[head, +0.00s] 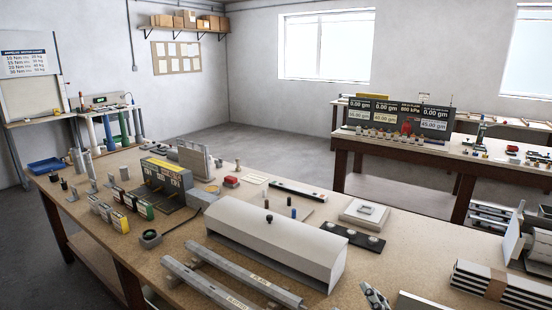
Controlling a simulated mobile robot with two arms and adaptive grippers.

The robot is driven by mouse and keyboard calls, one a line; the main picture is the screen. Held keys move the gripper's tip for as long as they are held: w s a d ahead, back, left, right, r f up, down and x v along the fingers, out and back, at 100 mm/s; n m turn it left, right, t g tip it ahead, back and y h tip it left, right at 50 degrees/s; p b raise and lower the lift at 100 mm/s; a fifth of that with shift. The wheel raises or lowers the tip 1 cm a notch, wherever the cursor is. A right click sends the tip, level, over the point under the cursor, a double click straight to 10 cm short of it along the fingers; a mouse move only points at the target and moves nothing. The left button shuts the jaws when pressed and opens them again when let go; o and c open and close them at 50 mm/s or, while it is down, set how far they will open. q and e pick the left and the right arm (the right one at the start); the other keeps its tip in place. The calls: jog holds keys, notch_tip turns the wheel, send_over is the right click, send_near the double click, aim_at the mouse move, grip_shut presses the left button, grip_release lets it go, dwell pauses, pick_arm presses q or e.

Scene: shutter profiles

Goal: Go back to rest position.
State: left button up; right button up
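Neither of my grippers can be made out in the head view. Two long grey profiles, a nearer one (205,283) and a farther one (245,276), lie side by side on the front of the wooden workbench (110,233). Each has a small label near its right end. Behind them is a long white box-shaped housing (275,246) with a dark knob on top. A stack of pale slats (475,280) with a brown band lies at the lower right. A small grey metal object (375,296) is cut by the bottom edge, and I cannot tell what it is.
Small instruments and a black-and-yellow display unit (166,176) crowd the bench's left half. A second bench (350,148) with displays stands behind. Floor (240,143) between is clear.

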jog(key=s+d+f+m+g+h, duration=0.1)
jog(key=s+d+f+m+g, duration=0.15)
jog(key=s+f+g, duration=0.4)
jog(key=s+d+f+m+g+h, duration=0.1)
jog(key=s+d+f+m, duration=0.15)
jog(key=f, duration=0.65)
jog(key=s+f+m+g+y, duration=0.1)
jog(key=s+f+m+g, duration=0.45)
jog(key=s, duration=0.75)
notch_tip(320, 180, down, 30)
jog(key=s+n+g+b, duration=0.2)
jog(key=s+d+f+g+b, duration=0.1)
jog(key=s+d+f+b, duration=0.1)
jog(key=s+f, duration=1.5)
notch_tip(320, 180, down, 2)
jog(key=shift+s+d+f, duration=0.15)
jog(key=shift+s+d, duration=0.05)
jog(key=shift+d, duration=0.2)
